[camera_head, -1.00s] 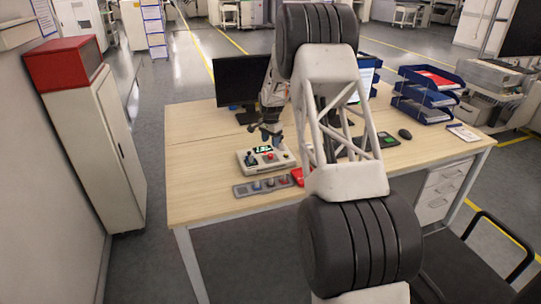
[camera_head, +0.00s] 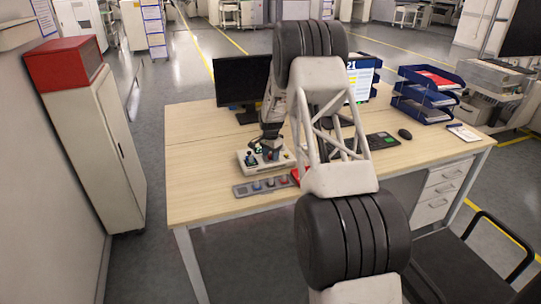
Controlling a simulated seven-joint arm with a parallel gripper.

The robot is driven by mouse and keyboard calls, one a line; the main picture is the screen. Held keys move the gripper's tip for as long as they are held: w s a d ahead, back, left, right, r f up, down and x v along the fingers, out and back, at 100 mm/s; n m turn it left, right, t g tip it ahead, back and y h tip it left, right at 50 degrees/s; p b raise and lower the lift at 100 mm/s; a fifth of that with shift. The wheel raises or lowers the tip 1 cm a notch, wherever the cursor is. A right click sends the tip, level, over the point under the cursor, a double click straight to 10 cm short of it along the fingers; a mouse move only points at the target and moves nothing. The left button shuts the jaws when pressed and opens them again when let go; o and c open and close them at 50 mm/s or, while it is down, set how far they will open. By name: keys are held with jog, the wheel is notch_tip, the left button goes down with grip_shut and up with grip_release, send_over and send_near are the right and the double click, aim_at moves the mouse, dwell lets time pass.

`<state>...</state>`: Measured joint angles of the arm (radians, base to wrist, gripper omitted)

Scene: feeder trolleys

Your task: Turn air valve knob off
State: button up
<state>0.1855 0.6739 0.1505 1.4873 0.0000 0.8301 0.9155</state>
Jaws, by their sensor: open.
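A white control box (camera_head: 278,166) with a red button and other small controls stands on the wooden desk, left of my arm. My gripper (camera_head: 270,152) points down over the box, close to its top controls. It covers part of the panel, and the fingers are small and dark here. I cannot tell whether they touch a control. A grey strip (camera_head: 240,191) with several coloured knobs (camera_head: 257,186) lies on the desk in front of the box. I cannot tell which knob is the air valve.
A black monitor (camera_head: 241,80) stands behind the box. A red object (camera_head: 296,174) lies beside the strip, partly behind my arm. A keyboard (camera_head: 382,141), a mouse (camera_head: 405,134) and blue trays (camera_head: 425,95) are on the right. The desk's left part is clear.

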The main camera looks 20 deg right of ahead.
jog(key=c, duration=0.9)
